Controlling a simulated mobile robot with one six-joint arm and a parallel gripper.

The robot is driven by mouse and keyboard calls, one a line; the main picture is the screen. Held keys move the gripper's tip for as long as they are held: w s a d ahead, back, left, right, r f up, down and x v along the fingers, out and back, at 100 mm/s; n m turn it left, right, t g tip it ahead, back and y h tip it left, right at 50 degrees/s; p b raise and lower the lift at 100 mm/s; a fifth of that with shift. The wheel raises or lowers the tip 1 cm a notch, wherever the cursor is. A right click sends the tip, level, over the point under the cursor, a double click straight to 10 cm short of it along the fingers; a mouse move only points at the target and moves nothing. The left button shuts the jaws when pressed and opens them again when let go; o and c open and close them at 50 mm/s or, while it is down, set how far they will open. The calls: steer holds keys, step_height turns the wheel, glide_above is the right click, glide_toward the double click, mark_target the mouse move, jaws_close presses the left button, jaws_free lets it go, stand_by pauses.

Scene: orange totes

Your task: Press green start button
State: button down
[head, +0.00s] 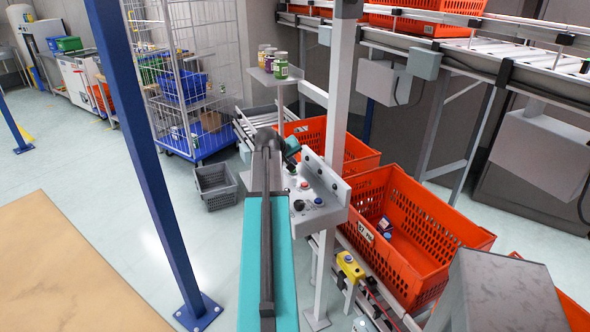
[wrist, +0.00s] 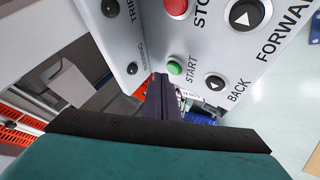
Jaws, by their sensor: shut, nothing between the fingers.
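The green start button (wrist: 175,68) is on a light grey control panel (wrist: 215,45) in the wrist view, beside the printed word START. My gripper (wrist: 160,84) shows as dark, closed fingers just below and left of the button in the picture. The fingertips look close to the panel face, but I cannot tell whether they touch it. The button's top is uncovered. In the head view the control panel (head: 325,212) stands on a post beyond my arm. Which of its small buttons is the green one is not clear there.
Around the green button are a red stop button (wrist: 176,8), a black forward button (wrist: 246,13) and a black back button (wrist: 215,82). Orange totes (head: 400,265) sit right of the panel. A blue post (head: 150,150) stands left of my arm.

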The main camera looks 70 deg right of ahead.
mark_target(292, 174)
steer(key=shift+w+f+b, duration=0.15)
steer(key=shift+f+b, duration=0.25)
steer(key=shift+f, duration=0.4)
stand_by(1.3)
steer(key=shift+r, duration=0.1)
steer(key=shift+r+p, duration=0.45)
steer(key=shift+r, duration=0.35)
steer(key=shift+r, duration=0.1)
steer(key=shift+r+p, duration=1.35)
steer(key=shift+r, duration=1.05)
steer(key=shift+w, duration=0.1)
